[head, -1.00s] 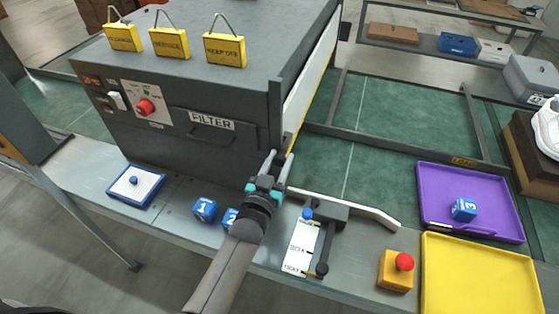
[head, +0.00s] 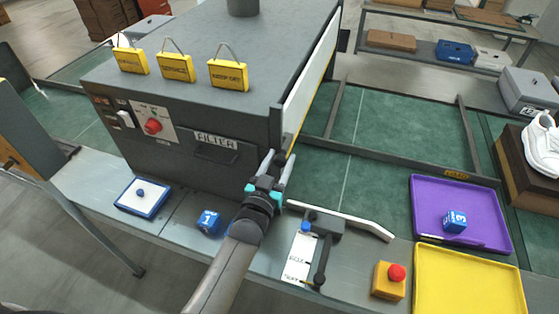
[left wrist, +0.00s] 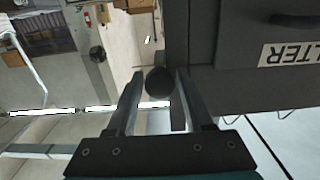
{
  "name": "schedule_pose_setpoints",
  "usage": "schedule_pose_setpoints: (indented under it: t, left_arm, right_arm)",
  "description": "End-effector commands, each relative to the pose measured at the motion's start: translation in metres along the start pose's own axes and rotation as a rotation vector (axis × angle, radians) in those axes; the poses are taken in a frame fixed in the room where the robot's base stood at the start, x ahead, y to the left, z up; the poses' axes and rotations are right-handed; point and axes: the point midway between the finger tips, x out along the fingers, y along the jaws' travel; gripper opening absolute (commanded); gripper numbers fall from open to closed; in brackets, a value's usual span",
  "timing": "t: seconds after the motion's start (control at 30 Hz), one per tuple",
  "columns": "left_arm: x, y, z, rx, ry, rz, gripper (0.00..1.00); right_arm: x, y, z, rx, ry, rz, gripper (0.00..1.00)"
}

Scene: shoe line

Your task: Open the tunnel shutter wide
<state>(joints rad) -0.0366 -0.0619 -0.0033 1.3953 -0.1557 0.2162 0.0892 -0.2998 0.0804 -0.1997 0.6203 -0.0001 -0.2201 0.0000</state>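The tunnel (head: 190,75) is a dark grey box with a FILTER plate on its front. On its right end is a tall white panel with a yellow edge (head: 312,72), which looks like the shutter; it is seen edge-on, so how far it is open is unclear. My left gripper (head: 279,160) is at the tunnel's lower right front corner, fingers apart. In the left wrist view a round black knob (left wrist: 158,83) shows between the left gripper's fingertips (left wrist: 159,78); whether they touch it is unclear. My right gripper is not in view.
Yellow tags (head: 176,67) stand on the tunnel. A lever fixture (head: 322,232), a red-button box (head: 389,281), a purple tray (head: 485,212) and a yellow tray (head: 468,280) lie right of my gripper. A blue cube (head: 208,222) is left of my arm. Green belt (head: 385,125) is clear beyond.

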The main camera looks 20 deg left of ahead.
Motion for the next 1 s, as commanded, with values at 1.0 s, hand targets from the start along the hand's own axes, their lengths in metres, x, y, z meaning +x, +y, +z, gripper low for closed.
schedule_pose_setpoints:
  t: [1.0]
  left_arm:
    - [-0.084,0.0,0.002,-0.002,-0.005,0.0,0.7]
  right_arm:
    - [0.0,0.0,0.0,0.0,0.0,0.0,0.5]
